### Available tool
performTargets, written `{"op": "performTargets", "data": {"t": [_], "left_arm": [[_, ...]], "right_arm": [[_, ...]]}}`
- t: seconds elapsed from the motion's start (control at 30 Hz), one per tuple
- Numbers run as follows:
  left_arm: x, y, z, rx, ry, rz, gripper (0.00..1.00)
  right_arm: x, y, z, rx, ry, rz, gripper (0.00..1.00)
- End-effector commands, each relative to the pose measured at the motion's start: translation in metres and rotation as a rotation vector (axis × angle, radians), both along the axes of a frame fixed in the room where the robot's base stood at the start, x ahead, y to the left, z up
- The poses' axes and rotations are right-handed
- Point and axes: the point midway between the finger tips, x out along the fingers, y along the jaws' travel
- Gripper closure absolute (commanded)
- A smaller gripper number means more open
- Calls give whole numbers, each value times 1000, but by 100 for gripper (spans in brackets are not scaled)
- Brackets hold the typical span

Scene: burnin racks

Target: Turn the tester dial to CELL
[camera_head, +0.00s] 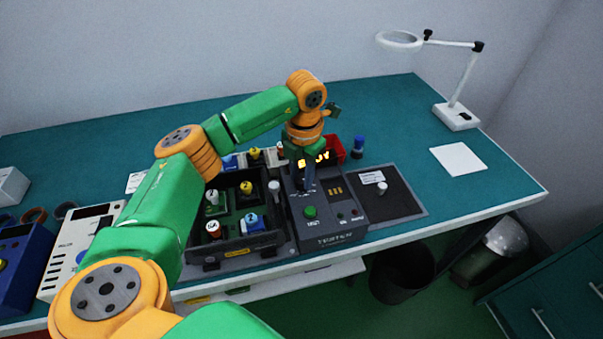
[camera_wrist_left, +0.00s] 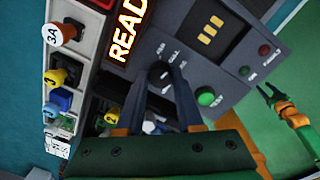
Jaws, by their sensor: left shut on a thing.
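The tester (camera_head: 328,228) is a dark grey box with a lit amber display (camera_head: 314,159), a green TEST button (camera_head: 310,212) and small amber lights. My left gripper (camera_head: 309,187) reaches down onto its panel. In the left wrist view, my left gripper (camera_wrist_left: 160,78) is shut on the round black dial (camera_wrist_left: 158,72), one finger on each side. CELL is printed close beside the dial. The fingers partly cover the dial, and I cannot tell its exact setting. The display (camera_wrist_left: 127,30) shows letters beginning READ. My right gripper (camera_wrist_left: 275,98) appears small at the right, empty, with its fingers apart.
A black tray (camera_head: 236,243) with several coloured pegs stands left of the tester. A red bin (camera_head: 335,150) and blue peg (camera_head: 358,146) are behind it. A dark pad (camera_head: 390,200) lies to its right. A magnifier lamp (camera_head: 457,115) stands at the back right.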

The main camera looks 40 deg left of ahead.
Motion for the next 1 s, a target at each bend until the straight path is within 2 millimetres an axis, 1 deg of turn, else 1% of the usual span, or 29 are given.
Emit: {"op": "performTargets", "data": {"t": [0.27,0.73,0.77,0.8,0.83,0.87,1.0], "left_arm": [[-1,0,-1,0,3,64,100],[-1,0,-1,0,4,73,100],[-1,0,-1,0,4,73,56],[-1,0,-1,0,4,73,45],[-1,0,-1,0,4,73,37],[-1,0,-1,0,3,73,34],[0,0,-1,0,2,73,34]], "right_arm": [[0,0,1,0,0,0,50],[0,1,1,1,0,0,50],[0,1,1,1,0,0,50],[0,1,1,1,0,0,50],[0,1,1,1,0,0,50],[0,1,1,1,0,0,50],[0,1,1,1,0,0,50]]}}
